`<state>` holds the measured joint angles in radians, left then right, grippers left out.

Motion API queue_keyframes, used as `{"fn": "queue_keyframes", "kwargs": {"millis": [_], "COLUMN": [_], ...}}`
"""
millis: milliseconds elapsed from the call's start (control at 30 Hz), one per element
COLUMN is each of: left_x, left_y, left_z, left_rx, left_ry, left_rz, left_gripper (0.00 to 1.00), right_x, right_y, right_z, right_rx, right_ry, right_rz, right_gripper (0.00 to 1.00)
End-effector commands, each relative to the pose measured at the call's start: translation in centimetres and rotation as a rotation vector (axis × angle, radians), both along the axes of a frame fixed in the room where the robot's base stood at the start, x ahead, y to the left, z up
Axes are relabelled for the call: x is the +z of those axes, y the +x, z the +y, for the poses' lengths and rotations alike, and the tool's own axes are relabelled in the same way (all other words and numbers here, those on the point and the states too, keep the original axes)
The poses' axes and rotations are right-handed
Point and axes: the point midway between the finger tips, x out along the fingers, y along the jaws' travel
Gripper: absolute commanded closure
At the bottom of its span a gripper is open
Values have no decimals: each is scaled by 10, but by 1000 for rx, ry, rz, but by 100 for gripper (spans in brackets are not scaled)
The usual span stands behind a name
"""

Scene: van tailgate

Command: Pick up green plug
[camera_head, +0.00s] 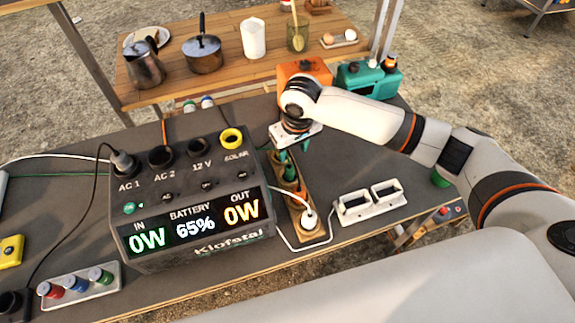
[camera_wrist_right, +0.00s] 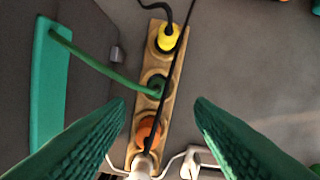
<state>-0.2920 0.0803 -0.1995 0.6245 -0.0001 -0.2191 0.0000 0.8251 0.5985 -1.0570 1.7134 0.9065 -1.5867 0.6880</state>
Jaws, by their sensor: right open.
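The green plug (camera_wrist_right: 156,86) stands in a wooden strip (camera_wrist_right: 172,100), between a yellow plug (camera_wrist_right: 168,39) and an orange plug (camera_wrist_right: 148,130); a green cable runs left from it. A white plug (camera_wrist_right: 142,164) is at the strip's near end and also shows in the head view (camera_head: 309,218). My right gripper (camera_wrist_right: 160,108) is open and points down over the strip, its green fingers on either side of it in the picture. In the head view the right gripper (camera_head: 292,153) hides part of the strip and its far plugs. My left gripper is out of view.
A power station (camera_head: 190,200) stands close left of the strip. A white two-slot holder (camera_head: 371,203) lies to the right. An orange box (camera_head: 303,70) and a teal box (camera_head: 370,80) stand behind. A tray (camera_head: 80,287) of coloured pieces is front left.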

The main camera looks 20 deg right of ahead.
Motion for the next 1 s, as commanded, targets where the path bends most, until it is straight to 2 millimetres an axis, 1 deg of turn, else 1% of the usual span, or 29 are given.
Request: {"fn": "queue_keyframes", "kwargs": {"millis": [33,100,233,367,533,633,767,967,1000], "left_x": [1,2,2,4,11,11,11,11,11], "left_y": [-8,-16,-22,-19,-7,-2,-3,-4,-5], "left_z": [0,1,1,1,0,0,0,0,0], "left_rx": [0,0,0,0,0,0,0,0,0], "left_ry": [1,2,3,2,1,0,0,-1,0], "left_rz": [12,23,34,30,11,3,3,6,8], "left_gripper": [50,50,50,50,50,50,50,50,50], "right_x": [-9,-21,-35,-42,-65,-80,-89,-90,-90], "right_y": [1,2,4,5,9,11,12,12,12], "right_z": [0,1,2,2,5,5,6,6,6], "right_rx": [-1,0,0,1,1,1,1,2,2], "right_ry": [-1,-1,1,1,0,-1,0,0,0], "right_rz": [4,3,0,1,1,1,0,-1,-1], "right_gripper": [51,51,51,51,51,51,51,51,55]}}
